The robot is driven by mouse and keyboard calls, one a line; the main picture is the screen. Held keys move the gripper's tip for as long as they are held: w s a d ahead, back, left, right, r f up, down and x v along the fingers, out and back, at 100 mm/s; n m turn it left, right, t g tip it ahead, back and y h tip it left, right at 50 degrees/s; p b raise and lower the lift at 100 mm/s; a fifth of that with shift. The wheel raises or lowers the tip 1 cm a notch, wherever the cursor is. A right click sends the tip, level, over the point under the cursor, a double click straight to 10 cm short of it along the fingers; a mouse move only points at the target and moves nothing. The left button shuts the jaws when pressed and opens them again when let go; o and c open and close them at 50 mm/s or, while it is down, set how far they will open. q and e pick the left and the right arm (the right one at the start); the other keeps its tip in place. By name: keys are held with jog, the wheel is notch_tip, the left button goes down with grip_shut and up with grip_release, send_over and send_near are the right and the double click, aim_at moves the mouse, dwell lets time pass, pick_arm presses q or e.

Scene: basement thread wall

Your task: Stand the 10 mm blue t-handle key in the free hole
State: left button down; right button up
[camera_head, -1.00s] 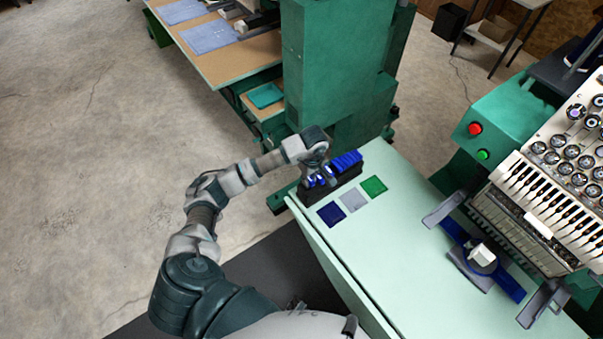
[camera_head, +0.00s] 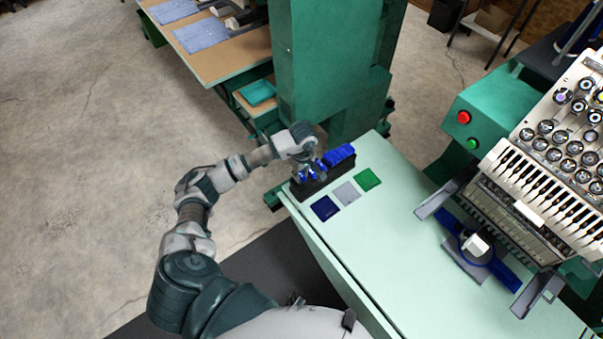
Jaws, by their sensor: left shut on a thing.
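A black holder block (camera_head: 318,186) stands at the far left end of the pale green table. Several blue t-handle keys (camera_head: 340,154) stand in its right part, their handles close together. My left gripper (camera_head: 310,172) is over the left part of the block, pointing down. It is shut on a blue t-handle key (camera_head: 317,168), which is mostly hidden by the fingers. I cannot tell whether the key's lower end is in a hole or above the block. The free hole is hidden or too small to see.
Navy (camera_head: 324,208), grey (camera_head: 347,193) and green (camera_head: 367,179) square patches lie in front of the block. A green machine column (camera_head: 325,75) rises behind it. The embroidery machine (camera_head: 540,160) stands at the right. The pale green tabletop (camera_head: 385,240) is clear in the middle.

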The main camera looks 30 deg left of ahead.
pick_arm(q)
jog(key=shift+s+a+f+b, duration=0.1)
jog(key=shift+a+f+b, duration=0.5)
jog(key=shift+f, duration=0.2)
jog(key=shift+d+f, duration=0.3)
jog(key=shift+d, duration=0.15)
pick_arm(e)
jog(key=shift+s+a+f, duration=0.25)
jog(key=shift+a+f, duration=0.25)
jog(key=shift+f, duration=0.25)
pick_arm(q)
jog(key=c, duration=1.2)
grip_release()
jog(key=shift+r, duration=0.1)
jog(key=shift+o, duration=1.1)
jog(key=shift+a, duration=0.3)
pick_arm(e)
jog(key=shift+a+r, duration=0.1)
jog(key=shift+a, duration=0.05)
pick_arm(q)
notch_tip(320, 180, up, 12)
jog(key=shift+d, duration=0.2)
jog(key=shift+d, duration=0.1)
